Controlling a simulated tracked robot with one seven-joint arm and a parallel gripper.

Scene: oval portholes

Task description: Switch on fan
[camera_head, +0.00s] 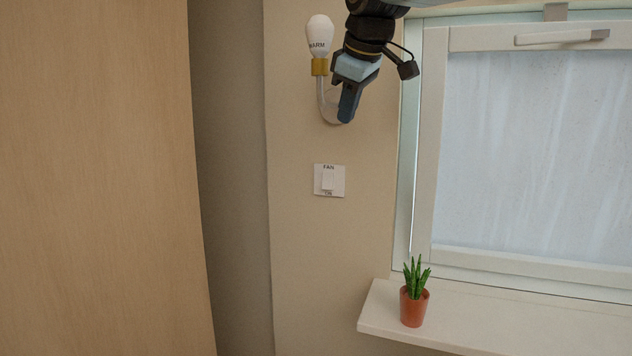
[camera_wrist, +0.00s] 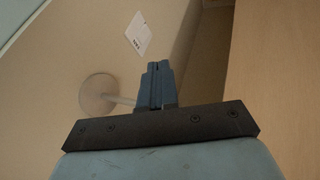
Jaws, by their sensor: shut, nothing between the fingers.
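The fan switch (camera_head: 329,181) is a white square plate with a rocker on the beige wall. It has "FAN" printed above the rocker and small lettering below that I cannot read surely. It also shows tilted in the wrist view (camera_wrist: 138,34), beyond my fingertips. My gripper (camera_head: 346,117) is shut and empty, pointing down, above and slightly right of the switch and apart from it. No fan is in view.
A wall lamp with a white bulb (camera_head: 319,36) marked "WARM" is right beside my gripper; its round mount (camera_wrist: 98,95) shows in the wrist view. A window (camera_head: 530,150) and a sill with a potted plant (camera_head: 413,306) are right. A wooden panel (camera_head: 95,180) stands left.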

